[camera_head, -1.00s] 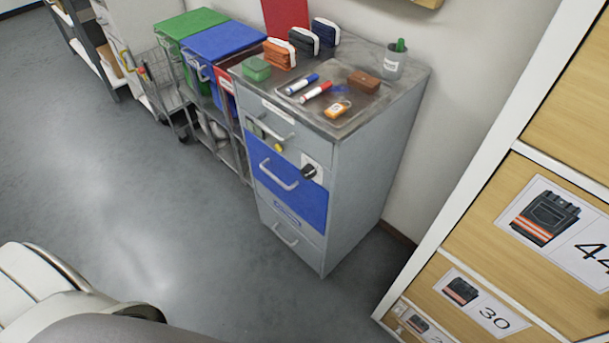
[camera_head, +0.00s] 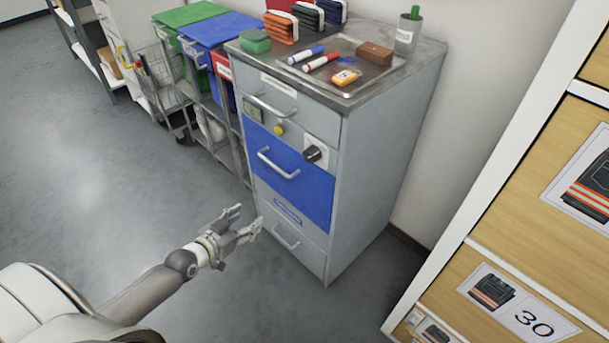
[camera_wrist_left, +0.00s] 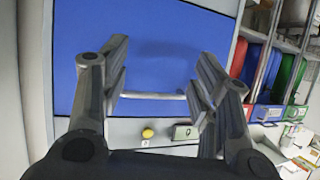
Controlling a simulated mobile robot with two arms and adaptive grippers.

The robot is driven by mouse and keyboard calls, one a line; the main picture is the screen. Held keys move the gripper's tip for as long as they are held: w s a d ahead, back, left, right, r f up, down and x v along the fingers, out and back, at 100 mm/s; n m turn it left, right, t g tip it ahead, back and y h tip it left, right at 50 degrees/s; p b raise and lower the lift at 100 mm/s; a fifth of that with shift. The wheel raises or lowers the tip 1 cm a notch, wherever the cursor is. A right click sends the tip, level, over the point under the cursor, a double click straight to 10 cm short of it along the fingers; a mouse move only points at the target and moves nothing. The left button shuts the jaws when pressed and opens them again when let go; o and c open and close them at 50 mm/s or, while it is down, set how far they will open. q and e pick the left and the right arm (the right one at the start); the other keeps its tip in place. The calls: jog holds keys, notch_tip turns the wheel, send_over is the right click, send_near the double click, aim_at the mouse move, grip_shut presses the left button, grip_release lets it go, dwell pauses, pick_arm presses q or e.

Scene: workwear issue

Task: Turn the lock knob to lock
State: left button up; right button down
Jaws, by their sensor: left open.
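The lock knob (camera_head: 313,154) is black, on a white plate on the front of the grey cabinet (camera_head: 372,170), at the right end between the top drawer and the blue drawer (camera_head: 310,192). My left gripper (camera_head: 248,217) is open and empty, low in front of the cabinet, below and left of the knob and apart from it. In the left wrist view the open fingers (camera_wrist_left: 162,75) frame the blue drawer front (camera_wrist_left: 165,50) and its handle (camera_wrist_left: 152,96), seen upside down. The knob cannot be made out there. My right gripper is out of view.
A tray (camera_head: 350,92) with markers and small items, pouches (camera_head: 282,27) and a cup (camera_head: 408,34) stand on the cabinet. A yellow button (camera_head: 279,130) is left of the knob. Bins (camera_head: 215,30) stand left, a wooden shelf unit (camera_head: 540,235) right. The floor in front is clear.

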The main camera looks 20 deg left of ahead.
pick_arm(q)
jog(key=w+d+r+m+t+h+b, duration=0.1)
jog(key=w+d+r+t+h+b, duration=0.2)
jog(key=r, duration=0.6)
jog(key=m+h+b, duration=0.2)
send_near(307, 158)
jog(key=x, duration=0.7)
jog(key=shift+w+p, duration=0.1)
jog(key=shift+p, duration=0.3)
jog(key=shift+x, duration=0.95)
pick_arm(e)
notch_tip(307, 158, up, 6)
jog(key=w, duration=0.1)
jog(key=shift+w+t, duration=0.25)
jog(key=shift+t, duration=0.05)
pick_arm(q)
jog(key=shift+c, duration=0.5)
jog(key=c, duration=0.9)
